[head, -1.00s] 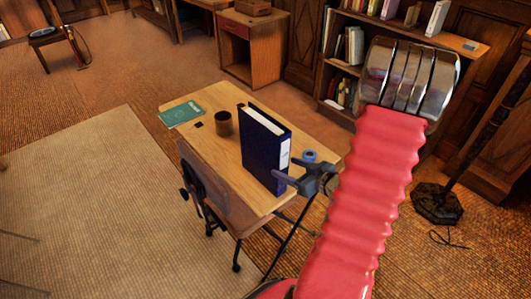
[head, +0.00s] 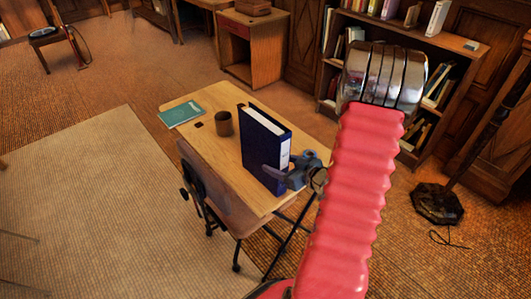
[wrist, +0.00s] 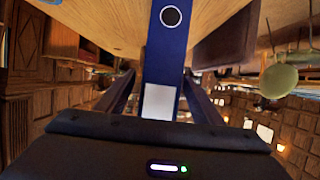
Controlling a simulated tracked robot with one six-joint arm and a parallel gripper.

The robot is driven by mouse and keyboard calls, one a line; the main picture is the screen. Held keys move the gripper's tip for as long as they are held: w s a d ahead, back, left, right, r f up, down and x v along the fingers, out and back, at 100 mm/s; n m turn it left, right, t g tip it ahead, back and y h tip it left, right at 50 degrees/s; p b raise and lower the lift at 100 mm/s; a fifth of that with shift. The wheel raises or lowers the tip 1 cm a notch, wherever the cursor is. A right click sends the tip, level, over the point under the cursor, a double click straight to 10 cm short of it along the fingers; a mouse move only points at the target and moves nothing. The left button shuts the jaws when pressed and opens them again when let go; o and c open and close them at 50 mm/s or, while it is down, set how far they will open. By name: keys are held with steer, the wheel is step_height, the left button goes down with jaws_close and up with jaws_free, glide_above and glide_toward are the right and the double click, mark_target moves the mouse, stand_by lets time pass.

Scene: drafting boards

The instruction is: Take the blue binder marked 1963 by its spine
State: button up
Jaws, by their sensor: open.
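The blue binder (head: 258,150) stands upright near the right end of the wooden desk. Its spine, with a white label and a round finger hole, faces my gripper; it fills the middle of the wrist view (wrist: 168,60). No 1963 mark is legible. My gripper (head: 278,168) is open at the lower part of the spine. In the wrist view one finger shows on each side of the spine, so the jaws straddle it. I cannot tell whether either finger touches the binder.
The desk (head: 215,98) also carries a brown mug (head: 224,123) and a teal book (head: 181,115) to the left of the binder. A chair (head: 212,185) stands against the desk's near side. A bookshelf (head: 440,70) is behind my arm.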

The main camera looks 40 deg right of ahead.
jaws_close()
stand_by(0.7)
